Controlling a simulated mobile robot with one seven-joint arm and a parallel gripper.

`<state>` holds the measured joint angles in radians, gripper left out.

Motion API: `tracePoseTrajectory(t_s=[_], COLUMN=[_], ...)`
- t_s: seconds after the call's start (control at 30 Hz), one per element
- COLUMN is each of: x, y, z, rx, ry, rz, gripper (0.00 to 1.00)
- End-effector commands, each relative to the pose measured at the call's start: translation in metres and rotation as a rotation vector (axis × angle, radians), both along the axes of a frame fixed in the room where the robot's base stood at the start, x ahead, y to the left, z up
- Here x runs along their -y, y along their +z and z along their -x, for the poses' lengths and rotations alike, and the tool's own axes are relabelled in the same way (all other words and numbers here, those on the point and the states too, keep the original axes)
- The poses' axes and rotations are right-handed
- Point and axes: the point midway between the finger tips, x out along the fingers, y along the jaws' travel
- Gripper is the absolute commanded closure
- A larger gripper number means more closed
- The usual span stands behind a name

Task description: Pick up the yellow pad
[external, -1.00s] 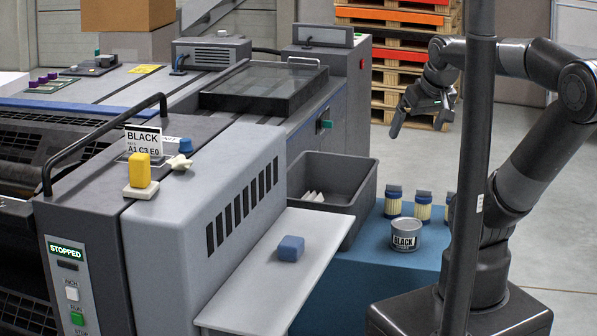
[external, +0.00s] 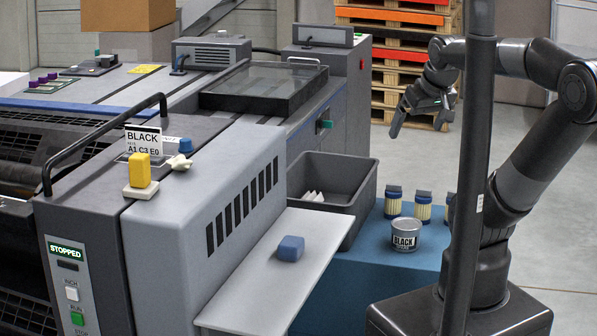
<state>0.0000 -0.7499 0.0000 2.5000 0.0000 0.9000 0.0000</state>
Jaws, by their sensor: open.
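The yellow pad (external: 139,170) stands upright on a small cream base (external: 141,190) on top of the grey press unit, at the left in the external view. My gripper (external: 418,112) is open and empty, raised in the air at the upper right, far from the yellow pad.
A blue block (external: 290,248) lies on the pale side shelf (external: 262,285). A dark grey bin (external: 362,190) with white pieces, a BLACK can (external: 405,236) and several cream-and-blue jars (external: 423,208) stand on the blue surface. A black rail (external: 105,140) runs behind the pad.

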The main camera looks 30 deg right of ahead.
Motion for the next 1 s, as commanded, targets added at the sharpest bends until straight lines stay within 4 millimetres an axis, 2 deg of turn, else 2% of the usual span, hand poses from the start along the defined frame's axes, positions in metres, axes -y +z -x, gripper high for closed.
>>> tracePoseTrajectory(t_s=[0.23, 0.7, 1.0], x=[0.0000, 0.0000, -0.0033], y=[0.0000, 0.0000, 0.0038], z=[0.0000, 0.0000, -0.0049], rx=[0.000, 0.000, -0.001], ry=[0.000, 0.000, 0.013], rz=[0.000, 0.000, 0.000], gripper=[0.02, 0.40, 0.40])
